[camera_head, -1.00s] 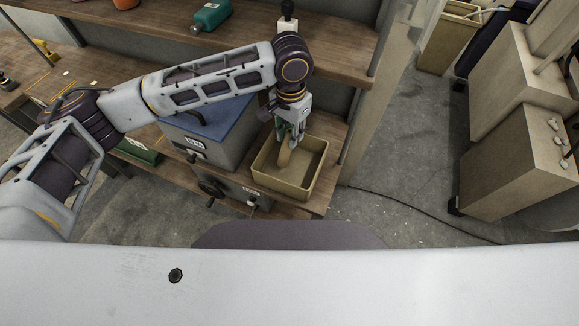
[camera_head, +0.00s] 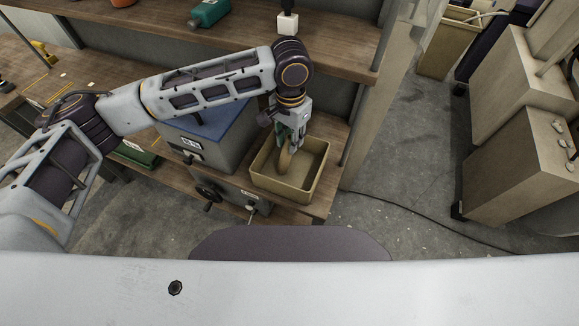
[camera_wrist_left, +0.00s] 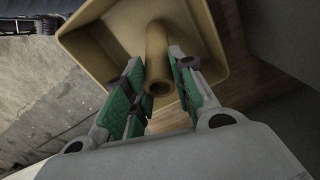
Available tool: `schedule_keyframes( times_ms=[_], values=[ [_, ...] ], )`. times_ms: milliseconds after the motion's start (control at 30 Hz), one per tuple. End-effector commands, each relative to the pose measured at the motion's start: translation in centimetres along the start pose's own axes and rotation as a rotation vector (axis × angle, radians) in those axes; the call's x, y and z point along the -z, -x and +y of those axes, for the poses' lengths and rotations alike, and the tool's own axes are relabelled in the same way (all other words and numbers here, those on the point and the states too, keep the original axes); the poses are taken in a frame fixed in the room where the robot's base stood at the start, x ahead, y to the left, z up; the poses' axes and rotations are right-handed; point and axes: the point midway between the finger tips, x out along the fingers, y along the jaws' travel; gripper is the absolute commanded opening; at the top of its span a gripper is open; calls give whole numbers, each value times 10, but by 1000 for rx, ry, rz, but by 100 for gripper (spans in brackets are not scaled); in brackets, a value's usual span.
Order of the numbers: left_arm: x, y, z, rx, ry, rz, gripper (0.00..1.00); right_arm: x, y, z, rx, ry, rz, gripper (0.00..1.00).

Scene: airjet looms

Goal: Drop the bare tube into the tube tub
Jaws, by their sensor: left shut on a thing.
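The bare tube (camera_head: 285,158) is tan and hollow. My left gripper (camera_head: 290,140) is shut on it and holds it over the open top of the tube tub. The tube tub (camera_head: 318,177) is a tan rectangular bin on the lower wooden shelf. In the left wrist view the tube (camera_wrist_left: 157,62) stands between the green finger pads of my left gripper (camera_wrist_left: 158,88), its open end toward the camera. The tub (camera_wrist_left: 95,42) lies behind it, and its inside looks empty. I cannot tell whether the tube touches the tub floor. My right gripper is not in view.
A grey box with a blue lid (camera_head: 212,118) stands left of the tub. A post is close on the right. Open floor (camera_head: 400,170) lies further right.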

Motion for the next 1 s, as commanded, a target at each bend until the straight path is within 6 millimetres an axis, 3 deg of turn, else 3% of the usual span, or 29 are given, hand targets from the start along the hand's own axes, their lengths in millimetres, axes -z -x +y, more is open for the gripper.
schedule_keyframes(
  times_ms=[67,100,267,1000],
  values=[
    [0,0,0,0,0,0,0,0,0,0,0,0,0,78],
    [0,0,0,0,0,0,29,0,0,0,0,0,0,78],
    [0,0,0,0,0,0,50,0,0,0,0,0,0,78],
    [0,9,0,0,0,1,51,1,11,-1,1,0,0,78]
  ],
)
